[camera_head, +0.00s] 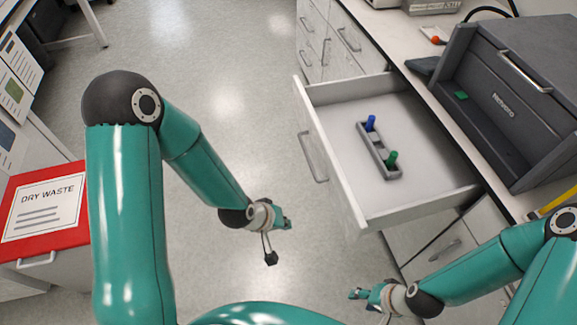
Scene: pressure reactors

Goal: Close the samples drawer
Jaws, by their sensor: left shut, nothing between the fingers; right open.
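The samples drawer (330,167) is a white drawer pulled well out of the bench on the right. Its front panel faces left and carries a metal handle (313,157). Inside lies a grey rack (371,150) with a blue-capped vial (371,123) and a green-capped vial (391,159). My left gripper (287,222) is shut and empty, to the left of the drawer front's near end and apart from it. My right gripper (354,294) is open and empty, below the drawer in the picture, beside the lower cabinet.
A dark grey reactor unit (505,105) stands on the white countertop (398,45) above the drawer. More closed drawers (325,45) sit at the back. A red-topped dry waste bin (40,212) stands at the left. The floor (235,70) between is clear.

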